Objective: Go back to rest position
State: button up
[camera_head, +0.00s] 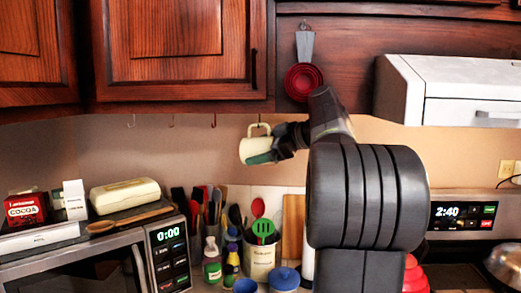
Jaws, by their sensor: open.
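My gripper (275,146) is near the middle of the view, below the upper cabinet, at the end of my dark arm. It points left and is open. A cream mug (251,148) is right at its fingers, tilted, with its handle on top just under the cabinet's lower edge. The mug appears to hang by its handle, but the hook there is hard to make out. A dark green patch shows at the mug's lower right; I cannot tell if it is part of the mug or a fingertip. Whether the fingers touch the mug is unclear.
Empty hooks (213,121) line the cabinet (180,45) underside. Red measuring cups (303,80) hang above my arm. A white cabinet-mounted unit (455,88) is at right.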

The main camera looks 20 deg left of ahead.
jog(key=b+v, duration=0.1)
jog(key=v, duration=0.6)
jog(key=shift+a, duration=0.1)
jog(key=p+x, duration=0.1)
jog(key=x, duration=0.6)
jog(key=shift+a+p, duration=0.15)
jog(key=shift+p, duration=0.15)
jog(key=shift+a+r+p, duration=0.2)
jog(key=shift+r+p, duration=0.05)
jog(key=shift+p, duration=0.15)
jog(key=shift+s+d+r+p, duration=0.15)
jog(key=shift+s+r+p, duration=0.1)
jog(key=shift+p, duration=0.05)
jog(key=shift+s+d+b, duration=0.25)
jog(key=shift+s+b, duration=0.25)
jog(key=shift+s, duration=0.25)
